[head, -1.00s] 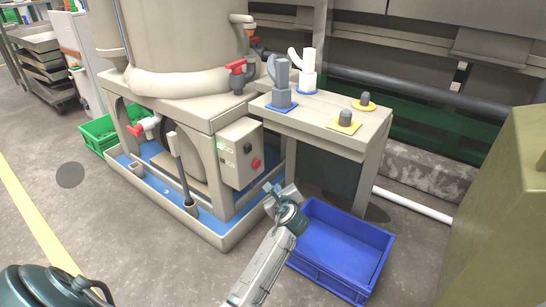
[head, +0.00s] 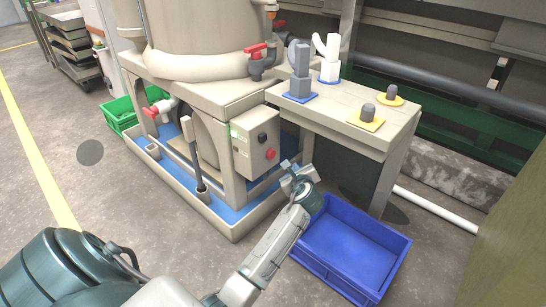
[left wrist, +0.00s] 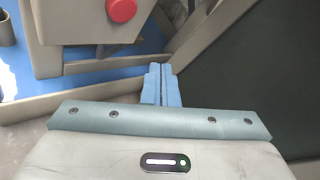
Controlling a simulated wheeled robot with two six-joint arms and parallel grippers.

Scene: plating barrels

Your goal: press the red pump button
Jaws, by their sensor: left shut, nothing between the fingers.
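The red pump button (head: 270,154) is on the front of a beige control box (head: 249,158), below a black knob (head: 262,137). In the left wrist view the red button (left wrist: 122,9) shows large at the top, partly cut off by the frame edge. My left gripper (head: 288,166) is shut and empty, just right of and slightly below the button in the head view. In the left wrist view its closed fingers (left wrist: 160,80) point forward, below and right of the button, apart from it. My right gripper is not in view.
A blue crate (head: 313,268) stands on the floor under my left arm. A beige table (head: 345,110) with grey and white fixtures stands right of the tank.

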